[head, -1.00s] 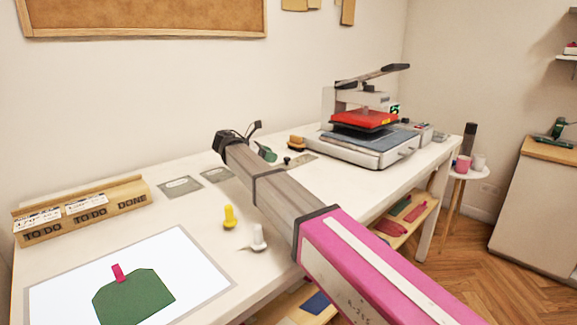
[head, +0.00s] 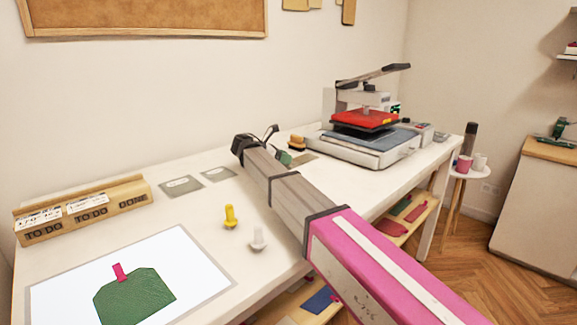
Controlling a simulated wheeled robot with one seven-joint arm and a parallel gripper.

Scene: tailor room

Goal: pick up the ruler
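I cannot clearly make out a ruler in the head view. Two flat grey plates, a left one (head: 180,188) and a right one (head: 218,174), lie on the white table near the wall. A flat tan-grey piece (head: 305,158) lies beyond my arm and is partly covered; I cannot tell what it is. My gripper (head: 270,134) is at the far end of my arm, over the back of the table, apart from the two plates. Its dark fingers are small and partly hidden by the wrist, so their opening is unclear.
A heat press (head: 368,140) stands at the right of the table (head: 130,218). A dark green object (head: 283,158) is close to my gripper. A yellow pin (head: 230,216) and a white pin (head: 258,240) stand left of my arm.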

